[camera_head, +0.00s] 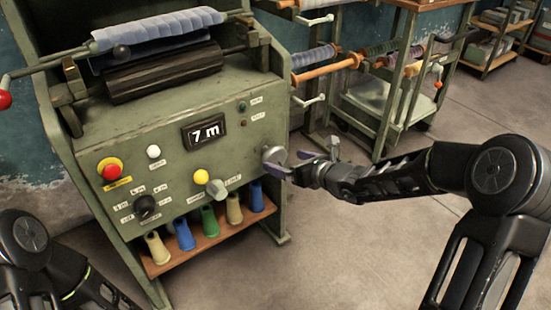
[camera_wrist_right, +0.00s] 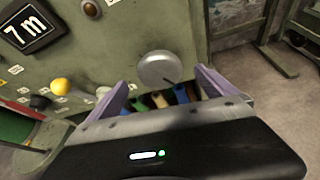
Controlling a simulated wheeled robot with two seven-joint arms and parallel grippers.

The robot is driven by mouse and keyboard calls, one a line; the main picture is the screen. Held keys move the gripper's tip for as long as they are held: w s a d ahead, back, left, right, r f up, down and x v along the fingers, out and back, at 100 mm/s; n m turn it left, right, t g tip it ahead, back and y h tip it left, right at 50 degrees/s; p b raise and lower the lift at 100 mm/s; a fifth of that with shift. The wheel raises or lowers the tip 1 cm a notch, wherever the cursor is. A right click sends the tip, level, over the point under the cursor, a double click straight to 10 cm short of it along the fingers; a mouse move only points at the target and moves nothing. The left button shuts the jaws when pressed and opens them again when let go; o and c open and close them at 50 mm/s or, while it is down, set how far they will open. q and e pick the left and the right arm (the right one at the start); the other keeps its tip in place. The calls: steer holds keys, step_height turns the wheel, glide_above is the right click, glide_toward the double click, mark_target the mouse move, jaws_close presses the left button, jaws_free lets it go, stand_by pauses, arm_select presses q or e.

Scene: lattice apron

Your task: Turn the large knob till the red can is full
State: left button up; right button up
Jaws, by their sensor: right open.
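A large round grey knob (camera_head: 272,156) sits at the right end of the green machine's front panel. In the right wrist view, the knob's pale round face (camera_wrist_right: 158,68) is just ahead of the fingertips. My right gripper (camera_head: 296,166) is open and empty beside the knob, its purple-tinted fingers either side of it in the right wrist view. I cannot tell whether they touch it. The machine's display (camera_head: 204,133) reads 7 m. My left arm shows at the lower left; its gripper is out of view.
The panel also has a red button (camera_head: 110,171), a yellow knob (camera_head: 201,176), a black dial (camera_head: 146,207) and a grey-green knob (camera_head: 216,189). Several coloured bobbins stand on a wooden shelf (camera_head: 168,262) below. A metal rack (camera_head: 390,100) stands behind; the floor at right is clear.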

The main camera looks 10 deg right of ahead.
mark_target(277, 158)
steer(key=b+x, duration=0.1)
steer(key=x, duration=0.5)
steer(key=shift+w+f, duration=0.1)
steer(key=shift+f, duration=0.05)
steer(key=shift+c, duration=0.2)
steer(key=c, duration=1.4)
